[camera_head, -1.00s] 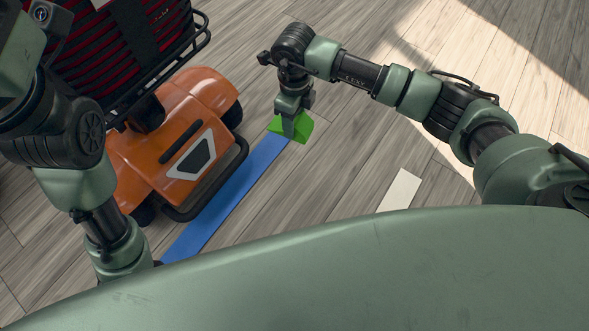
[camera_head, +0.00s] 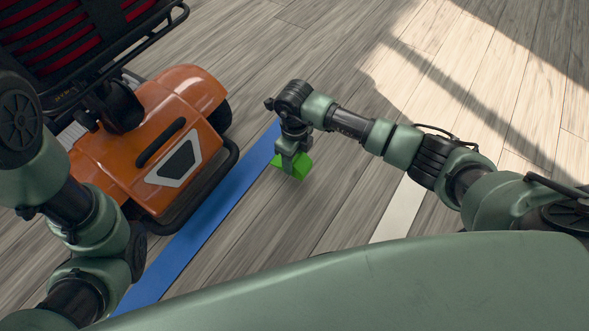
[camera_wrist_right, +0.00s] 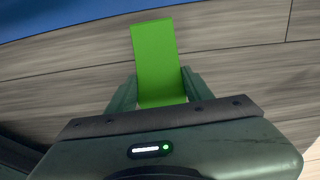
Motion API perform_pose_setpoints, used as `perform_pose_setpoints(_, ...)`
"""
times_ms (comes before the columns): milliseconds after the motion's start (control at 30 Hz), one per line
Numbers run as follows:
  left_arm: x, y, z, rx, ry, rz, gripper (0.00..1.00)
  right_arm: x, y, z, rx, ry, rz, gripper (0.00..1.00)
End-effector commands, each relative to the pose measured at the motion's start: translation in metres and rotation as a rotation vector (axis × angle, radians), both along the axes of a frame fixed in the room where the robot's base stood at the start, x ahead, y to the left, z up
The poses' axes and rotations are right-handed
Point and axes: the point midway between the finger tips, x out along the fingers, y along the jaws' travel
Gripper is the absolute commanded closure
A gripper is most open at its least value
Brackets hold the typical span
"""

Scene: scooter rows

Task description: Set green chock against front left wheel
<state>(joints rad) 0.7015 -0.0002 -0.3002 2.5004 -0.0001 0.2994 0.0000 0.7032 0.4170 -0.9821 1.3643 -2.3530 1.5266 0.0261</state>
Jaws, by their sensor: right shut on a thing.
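My right gripper (camera_head: 291,160) is shut on the green chock (camera_head: 299,171), to the right of the blue floor stripe. In the right wrist view the chock (camera_wrist_right: 154,52) stands out between the two fingers (camera_wrist_right: 160,92). The orange scooter (camera_head: 152,145) is at the left with its front bumper along the stripe. One dark wheel (camera_head: 222,117) shows at its upper right corner, apart from the chock; another wheel is partly hidden near my left arm. My left arm is at the left edge, but its gripper is out of view.
A blue stripe (camera_head: 213,216) runs diagonally along the scooter's front. A black wire basket with red slats (camera_head: 75,35) overhangs the scooter. A white floor strip (camera_head: 398,211) lies at the right.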

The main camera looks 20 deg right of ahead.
Motion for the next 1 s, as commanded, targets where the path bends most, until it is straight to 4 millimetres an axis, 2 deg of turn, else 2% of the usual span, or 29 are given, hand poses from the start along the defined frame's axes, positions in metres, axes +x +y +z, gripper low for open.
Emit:
perform_pose_setpoints(267, 0.000, 0.000, -0.030, 0.001, -0.001, 0.000, 1.00, 0.000, 0.001, -0.041, 0.002, 0.001, 0.000, 1.00)
perform_pose_setpoints(667, 0.000, 0.000, -0.031, 0.000, 0.000, -0.001, 1.00, 0.000, 0.000, -0.044, 0.001, -0.001, 0.000, 1.00)
perform_pose_setpoints(700, 0.000, 0.000, -0.030, 0.000, 0.000, -0.001, 1.00, 0.000, 0.000, -0.044, 0.000, 0.001, 0.000, 0.41)
perform_pose_setpoints(733, 0.000, 0.000, -0.030, 0.000, 0.000, -0.001, 1.00, 0.000, 0.000, -0.044, 0.000, 0.001, 0.000, 0.33)
perform_pose_setpoints(767, 0.000, 0.000, -0.030, 0.000, 0.000, -0.001, 1.00, 0.000, 0.000, -0.044, 0.000, 0.001, 0.000, 0.27)
perform_pose_setpoints(1000, 0.000, 0.000, -0.030, 0.000, 0.001, 0.000, 1.00, 0.000, 0.000, -0.044, 0.000, 0.001, 0.000, 0.27)
